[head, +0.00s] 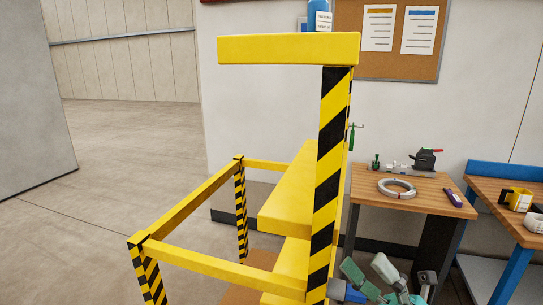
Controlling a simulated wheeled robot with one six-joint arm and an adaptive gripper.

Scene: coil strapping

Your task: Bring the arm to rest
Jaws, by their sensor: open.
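My gripper (369,270) shows at the bottom right of the head view. Its two grey-green fingers are spread apart, with nothing visible between them. It is in front of the wooden workbench and just right of the striped yellow post. The lower part of my arm is cut off by the bottom edge of the picture. A pale ring-shaped coil (397,195) lies flat on the workbench (425,205), behind and above my gripper in the picture and apart from it.
A yellow frame with a black-striped post (329,160) and rails (190,203) fills the middle. A dark tool with a red handle (425,159) and a purple item (453,197) are on the workbench. A blue-edged bench (510,209) stands right. Open floor (100,190) lies left.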

